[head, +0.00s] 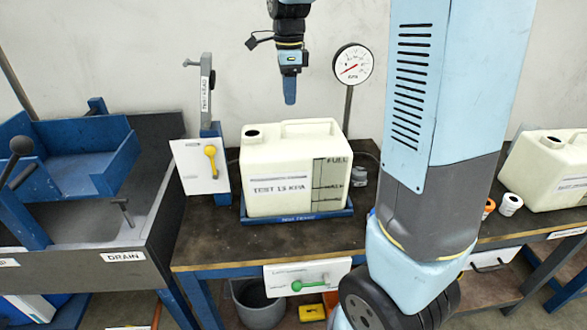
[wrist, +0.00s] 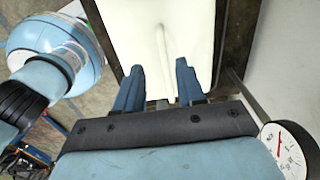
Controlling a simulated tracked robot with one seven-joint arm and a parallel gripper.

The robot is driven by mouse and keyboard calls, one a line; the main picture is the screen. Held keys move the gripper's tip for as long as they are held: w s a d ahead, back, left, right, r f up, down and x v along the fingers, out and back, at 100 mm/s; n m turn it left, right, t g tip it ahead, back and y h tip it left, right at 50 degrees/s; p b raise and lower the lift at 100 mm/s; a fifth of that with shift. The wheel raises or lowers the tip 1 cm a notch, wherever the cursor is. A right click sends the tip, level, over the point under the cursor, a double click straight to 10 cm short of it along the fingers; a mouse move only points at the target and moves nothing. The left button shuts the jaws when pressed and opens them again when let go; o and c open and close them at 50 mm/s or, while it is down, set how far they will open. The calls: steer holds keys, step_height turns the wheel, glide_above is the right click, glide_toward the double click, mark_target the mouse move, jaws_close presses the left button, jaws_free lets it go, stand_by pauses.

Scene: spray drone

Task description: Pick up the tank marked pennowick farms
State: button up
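A cream tank (head: 278,190) stands upright in a blue tray (head: 297,216) on the bench. Its front has handwriting like "TEST 15 KPA", a level scale marked FULL, and a label strip too small to read. A second cream tank (head: 548,172) stands at the right edge, partly cut off, its label unreadable. I cannot tell which is marked Pennowick Farms. My gripper (head: 290,98) points down above the middle tank, clear of it. In the wrist view my gripper (wrist: 156,68) has its two blue fingers apart and empty, with the cream tank top (wrist: 155,30) and its handle ridge below.
A pressure gauge (head: 352,64) on a post stands right of my gripper. A test head clamp (head: 207,95) and a yellow-lever panel (head: 201,167) stand left of the tank. The drain sink (head: 120,257) is further left. White and orange caps (head: 509,204) lie near the right tank.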

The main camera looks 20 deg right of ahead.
mark_target(293, 122)
step_height(293, 122, down, 4)
steer(key=shift+f, duration=0.1)
steer(key=f, duration=0.2)
steer(key=d+f, duration=0.1)
steer(key=f, duration=0.1)
steer(key=shift+d+f, duration=0.15)
steer(key=shift+f, duration=0.55)
steer(key=shift+c, duration=0.2)
jaws_close()
steer(key=shift+w+r, duration=0.1)
steer(key=shift+r, duration=0.05)
stand_by(0.6)
